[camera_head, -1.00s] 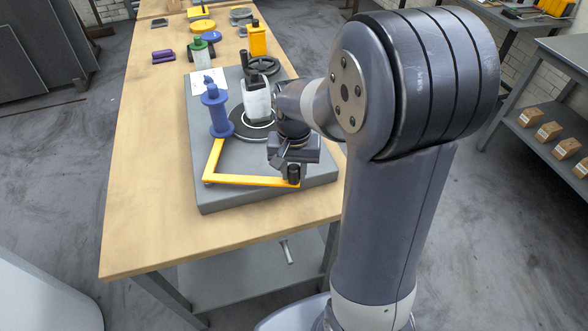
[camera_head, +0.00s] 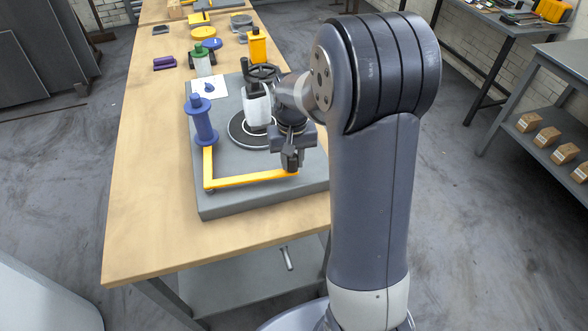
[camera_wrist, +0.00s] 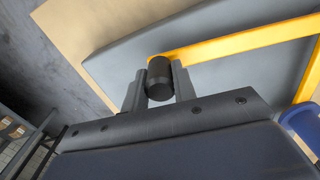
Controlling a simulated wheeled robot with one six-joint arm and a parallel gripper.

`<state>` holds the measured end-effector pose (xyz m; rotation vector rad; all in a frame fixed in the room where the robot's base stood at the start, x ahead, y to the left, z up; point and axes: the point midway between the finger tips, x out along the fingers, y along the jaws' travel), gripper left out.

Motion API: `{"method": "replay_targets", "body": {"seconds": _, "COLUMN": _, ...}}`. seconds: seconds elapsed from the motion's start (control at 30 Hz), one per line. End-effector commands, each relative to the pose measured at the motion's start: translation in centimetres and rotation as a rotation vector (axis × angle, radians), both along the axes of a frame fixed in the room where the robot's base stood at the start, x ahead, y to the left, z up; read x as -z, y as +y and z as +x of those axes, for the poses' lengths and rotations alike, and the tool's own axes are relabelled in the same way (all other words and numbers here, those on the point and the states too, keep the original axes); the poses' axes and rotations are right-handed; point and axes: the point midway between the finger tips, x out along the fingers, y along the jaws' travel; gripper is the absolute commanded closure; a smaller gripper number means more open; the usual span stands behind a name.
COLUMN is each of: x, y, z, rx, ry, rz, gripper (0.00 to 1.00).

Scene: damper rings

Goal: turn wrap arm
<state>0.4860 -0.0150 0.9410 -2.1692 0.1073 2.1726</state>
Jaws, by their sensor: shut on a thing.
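The wrap arm (camera_head: 250,180) is a yellow bent bar low over the grey base plate (camera_head: 225,206). At its left end stands a blue spool (camera_head: 203,122), upright and slightly tilted in the picture. My gripper (camera_head: 291,160) is at the bar's right end. In the wrist view my gripper (camera_wrist: 160,80) is shut on a black cylindrical knob (camera_wrist: 160,72), and the yellow bar (camera_wrist: 245,42) runs off to the right from it. A white cylinder (camera_head: 257,107) stands on a dark round disc (camera_head: 240,133) behind the bar, partly hidden by my arm.
A black handwheel (camera_head: 262,73) is behind the white cylinder. A white card (camera_head: 209,87) lies at the plate's back left. Yellow (camera_head: 257,47) and green (camera_head: 203,62) containers stand farther back on the wooden table (camera_head: 150,150). The table's left side is mostly clear.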

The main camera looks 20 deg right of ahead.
Motion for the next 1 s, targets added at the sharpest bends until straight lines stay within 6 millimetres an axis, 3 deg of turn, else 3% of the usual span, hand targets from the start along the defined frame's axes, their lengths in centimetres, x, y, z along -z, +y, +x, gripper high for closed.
{"method": "replay_targets", "body": {"seconds": 0.2, "x": -0.2, "y": -0.1, "z": 2.4, "rx": -0.104, "ry": -0.002, "rz": 0.001, "gripper": 1.00}}
{"method": "replay_targets", "body": {"seconds": 0.53, "x": -0.2, "y": -0.1, "z": 2.8, "rx": -0.116, "ry": -0.010, "rz": -0.001, "gripper": 1.00}}
{"method": "replay_targets", "body": {"seconds": 0.57, "x": -0.2, "y": -0.1, "z": 2.8, "rx": -0.116, "ry": -0.011, "rz": -0.001, "gripper": 0.72}}
{"method": "replay_targets", "body": {"seconds": 0.8, "x": -0.1, "y": -0.1, "z": 2.6, "rx": -0.115, "ry": -0.006, "rz": 0.000, "gripper": 0.53}}
{"method": "replay_targets", "body": {"seconds": 1.0, "x": -0.1, "y": -0.1, "z": 2.6, "rx": -0.114, "ry": -0.003, "rz": 0.000, "gripper": 0.52}}
